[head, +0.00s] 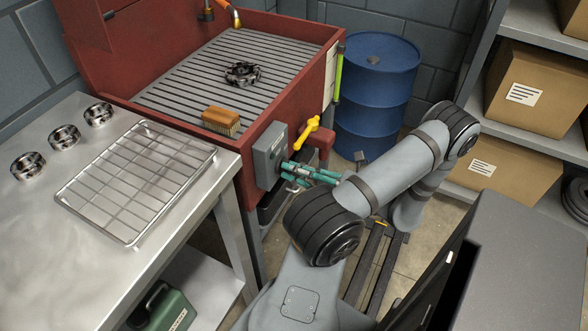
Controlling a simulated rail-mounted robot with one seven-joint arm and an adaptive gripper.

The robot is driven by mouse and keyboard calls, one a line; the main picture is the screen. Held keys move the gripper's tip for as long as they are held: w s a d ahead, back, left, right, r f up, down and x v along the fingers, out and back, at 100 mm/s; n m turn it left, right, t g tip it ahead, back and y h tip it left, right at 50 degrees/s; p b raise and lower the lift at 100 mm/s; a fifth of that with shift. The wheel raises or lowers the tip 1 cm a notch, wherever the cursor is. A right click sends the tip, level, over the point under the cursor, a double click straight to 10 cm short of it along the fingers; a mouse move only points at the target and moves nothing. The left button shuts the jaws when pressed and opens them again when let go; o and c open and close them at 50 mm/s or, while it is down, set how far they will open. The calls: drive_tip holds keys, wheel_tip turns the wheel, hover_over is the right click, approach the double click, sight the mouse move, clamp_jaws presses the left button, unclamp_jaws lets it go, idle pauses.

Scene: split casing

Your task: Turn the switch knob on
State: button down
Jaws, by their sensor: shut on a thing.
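A grey switch box (268,153) is mounted on the front side of the red wash basin. My gripper (290,171), with teal fingers, reaches it from the right and its fingertips are at the face of the box. The gripper is shut on the switch knob, which is mostly hidden between the fingers. I cannot tell which way the knob is turned.
A yellow valve handle (307,132) on a red pipe sits just above and right of my gripper. The red basin (318,75) holds a brush (221,121) and a dark round part (242,74). A blue drum (372,105) stands behind; a steel table (40,205) is left.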

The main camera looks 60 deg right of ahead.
drive_tip(key=m+p, duration=0.2)
drive_tip(key=m, duration=0.3)
drive_tip(key=m+p, duration=0.1)
drive_tip(key=m, duration=0.4)
drive_tip(key=shift+d+r+m+p, duration=0.1)
drive_tip(key=shift+d+m+p, duration=0.1)
drive_tip(key=shift+m+p, duration=0.2)
idle(0.4)
drive_tip(key=c, duration=1.6)
unclamp_jaws()
drive_tip(key=shift+c, duration=0.2)
drive_tip(key=s+d, duration=0.1)
drive_tip(key=s, duration=1.1)
drive_tip(key=shift+d, duration=0.4)
drive_tip(key=shift+w, duration=0.15)
